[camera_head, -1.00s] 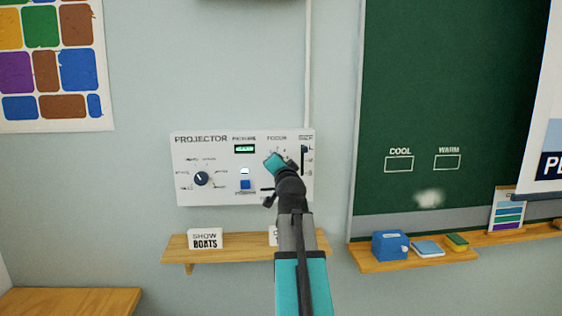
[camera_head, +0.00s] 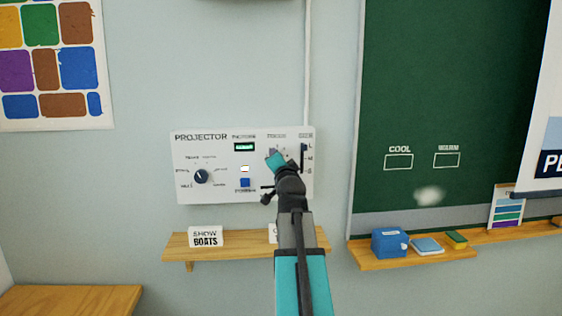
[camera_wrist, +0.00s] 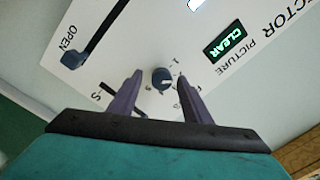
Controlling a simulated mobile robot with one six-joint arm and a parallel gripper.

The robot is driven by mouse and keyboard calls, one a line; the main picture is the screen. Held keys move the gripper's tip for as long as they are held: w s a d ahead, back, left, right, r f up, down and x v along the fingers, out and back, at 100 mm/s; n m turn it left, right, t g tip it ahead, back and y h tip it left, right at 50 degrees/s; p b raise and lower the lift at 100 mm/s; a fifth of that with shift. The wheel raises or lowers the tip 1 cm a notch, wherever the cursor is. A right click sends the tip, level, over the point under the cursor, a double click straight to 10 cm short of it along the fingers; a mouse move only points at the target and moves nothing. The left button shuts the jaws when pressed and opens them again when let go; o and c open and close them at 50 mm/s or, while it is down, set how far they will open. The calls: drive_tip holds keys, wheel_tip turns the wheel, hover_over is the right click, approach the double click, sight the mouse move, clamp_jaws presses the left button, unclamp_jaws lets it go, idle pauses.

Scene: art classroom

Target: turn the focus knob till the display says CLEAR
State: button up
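The projector panel (camera_head: 222,150) is a white board on the wall. In the wrist view its green picture display (camera_wrist: 226,42) reads CLEAR; the same display (camera_head: 244,147) is too small to read in the head view. The dark round focus knob (camera_wrist: 162,78) sits between the two fingers of my gripper (camera_wrist: 158,88), with a visible gap on each side. My gripper is open. In the head view my gripper (camera_head: 275,157) is in front of the panel, below the focus label, and hides most of the knob.
A dark slider (camera_head: 304,155) is close on the right. A wooden shelf (camera_head: 215,251) with a SHOW BOATS card (camera_head: 206,237) is below.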

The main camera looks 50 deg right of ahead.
drive_tip(key=shift+s+a, duration=0.15)
drive_tip(key=b+v, duration=0.9)
drive_tip(key=v, duration=0.4)
drive_tip(key=shift+b, duration=0.35)
idle(0.6)
drive_tip(key=shift+s+a, duration=0.15)
drive_tip(key=shift+s, duration=0.05)
idle(0.6)
